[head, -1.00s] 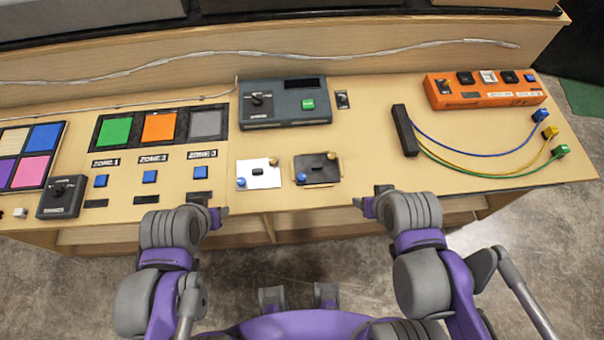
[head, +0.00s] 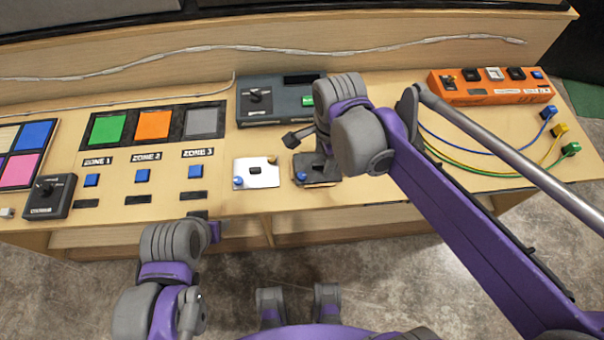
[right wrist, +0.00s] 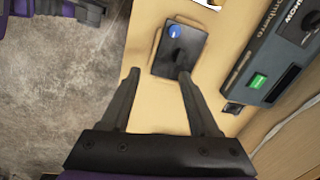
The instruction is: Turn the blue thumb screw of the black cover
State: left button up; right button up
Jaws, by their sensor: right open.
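The black cover (head: 316,179) lies on the table, partly hidden by my right gripper in the head view. It also shows in the right wrist view (right wrist: 178,55). The blue thumb screw (head: 301,177) sits at its near left corner and shows clearly in the right wrist view (right wrist: 175,31). My right gripper (head: 308,148) is over the cover, open and empty. In the right wrist view its spread fingers (right wrist: 158,75) point toward the cover, and one fingertip overlaps the cover's edge. The blue screw is beyond the fingertips. My left gripper (head: 212,225) hangs at the table's front edge; its jaws are unclear.
A white cover (head: 263,180) with a blue and a brass screw lies just left. A grey box with a green button (head: 307,100) stands behind. Blue buttons (head: 142,175) are farther left. Cables (head: 470,160) and an orange box (head: 495,97) are at right.

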aim_at(302, 175)
jog(key=w+a+f+m+g+b, duration=0.1)
jog(key=w+a+f+m, duration=0.15)
jog(key=a+m, duration=0.25)
jog(key=f, duration=0.3)
jog(key=f+b, duration=0.1)
jog(key=f, duration=0.2)
jog(key=w+f, duration=0.1)
jog(key=f, duration=0.3)
jog(key=shift+d+f, duration=0.1)
jog(key=shift+d, duration=0.05)
grip_shut()
